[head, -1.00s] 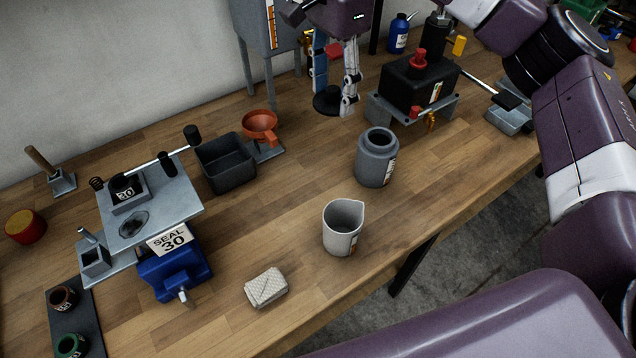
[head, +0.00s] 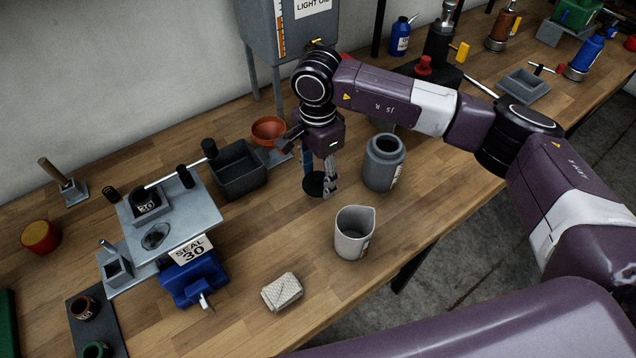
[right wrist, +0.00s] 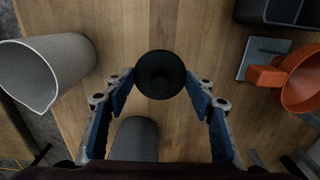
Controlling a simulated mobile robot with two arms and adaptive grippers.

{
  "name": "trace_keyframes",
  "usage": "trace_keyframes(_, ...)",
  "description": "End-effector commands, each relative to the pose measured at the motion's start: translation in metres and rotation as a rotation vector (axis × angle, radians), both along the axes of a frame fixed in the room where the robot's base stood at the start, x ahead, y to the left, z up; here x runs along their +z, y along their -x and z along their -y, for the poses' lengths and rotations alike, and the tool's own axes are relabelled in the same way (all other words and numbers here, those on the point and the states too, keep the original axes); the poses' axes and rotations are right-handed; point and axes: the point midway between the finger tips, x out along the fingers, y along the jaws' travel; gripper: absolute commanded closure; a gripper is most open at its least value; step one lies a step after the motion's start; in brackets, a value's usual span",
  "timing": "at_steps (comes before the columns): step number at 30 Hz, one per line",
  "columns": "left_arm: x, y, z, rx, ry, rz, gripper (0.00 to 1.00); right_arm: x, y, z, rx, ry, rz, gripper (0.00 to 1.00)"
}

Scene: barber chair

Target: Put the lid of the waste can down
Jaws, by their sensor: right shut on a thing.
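The lid (head: 311,187) is a small black round piece held in my right gripper (head: 322,178). In the right wrist view the lid (right wrist: 160,75) sits between the two fingertips of the right gripper (right wrist: 160,84). It is low over the bench, left of the waste can; I cannot tell whether it touches the wood. The waste can (head: 383,168) is a grey canister with an open neck, standing upright to the right of the gripper. Its grey body (right wrist: 135,140) shows partly at the bottom of the right wrist view. My left gripper is not in view.
A grey beaker (head: 354,238) stands in front of the can. A black tray (head: 238,178) and an orange funnel (head: 268,130) are left of and behind the gripper. A folded cloth (head: 282,292) lies near the front edge. Bare wood lies left of the beaker.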

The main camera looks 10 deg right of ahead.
Motion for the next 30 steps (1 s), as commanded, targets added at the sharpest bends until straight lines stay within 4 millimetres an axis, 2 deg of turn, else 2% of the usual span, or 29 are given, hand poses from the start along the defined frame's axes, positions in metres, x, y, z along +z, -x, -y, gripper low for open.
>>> trace_keyframes(4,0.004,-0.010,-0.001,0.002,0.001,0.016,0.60,-0.008,0.000,0.000,0.000,0.000,0.000,0.66)
trace_keyframes(13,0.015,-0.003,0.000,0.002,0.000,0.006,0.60,-0.046,0.001,0.000,0.000,-0.001,-0.001,0.66)
trace_keyframes(25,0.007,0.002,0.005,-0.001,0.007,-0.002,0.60,-0.053,0.000,0.000,0.001,0.000,0.001,0.66)
trace_keyframes(26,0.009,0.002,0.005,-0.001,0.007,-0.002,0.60,-0.052,0.000,0.000,0.001,0.000,0.001,0.47)
trace_keyframes(30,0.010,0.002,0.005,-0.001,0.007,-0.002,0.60,-0.051,0.000,0.000,0.000,0.000,0.001,0.32)
